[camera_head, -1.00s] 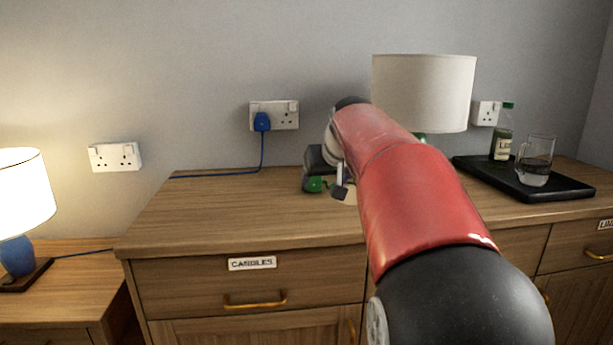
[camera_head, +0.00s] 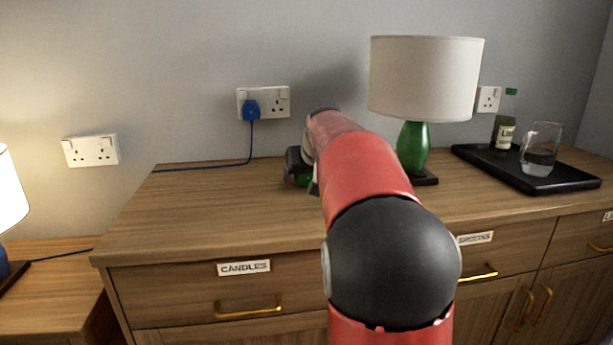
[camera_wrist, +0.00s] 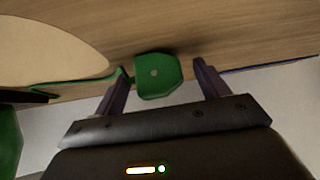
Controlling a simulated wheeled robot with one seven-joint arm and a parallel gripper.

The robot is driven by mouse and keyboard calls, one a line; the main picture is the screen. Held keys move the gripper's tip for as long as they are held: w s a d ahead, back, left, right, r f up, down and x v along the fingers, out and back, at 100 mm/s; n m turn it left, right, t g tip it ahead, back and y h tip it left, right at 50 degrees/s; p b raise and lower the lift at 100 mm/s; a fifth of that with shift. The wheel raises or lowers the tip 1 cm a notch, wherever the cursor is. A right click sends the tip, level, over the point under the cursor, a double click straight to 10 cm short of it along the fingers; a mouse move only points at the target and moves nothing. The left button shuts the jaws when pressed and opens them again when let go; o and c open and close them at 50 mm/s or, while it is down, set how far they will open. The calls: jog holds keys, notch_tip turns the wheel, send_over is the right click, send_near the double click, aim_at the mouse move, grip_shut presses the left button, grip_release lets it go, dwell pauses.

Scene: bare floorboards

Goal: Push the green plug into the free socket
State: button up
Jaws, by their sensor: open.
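The green plug (camera_wrist: 157,80) lies on the sideboard top between the two fingers of my gripper (camera_wrist: 162,70) in the wrist view. A green cord runs left from the plug. In the head view my gripper (camera_head: 297,164) is low over the sideboard, mostly hidden by my arm, with a bit of the green plug (camera_head: 303,181) showing. The double wall socket (camera_head: 263,102) behind holds a blue plug (camera_head: 251,110) on its left; its right socket is free.
A lamp with a green base (camera_head: 413,148) stands right of my arm. Another double socket (camera_head: 91,151) is at left and one (camera_head: 488,98) at right, partly behind the lampshade. The sideboard's left part is clear.

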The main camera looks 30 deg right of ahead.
jog(key=c, duration=1.2)
jog(key=shift+o, duration=0.2)
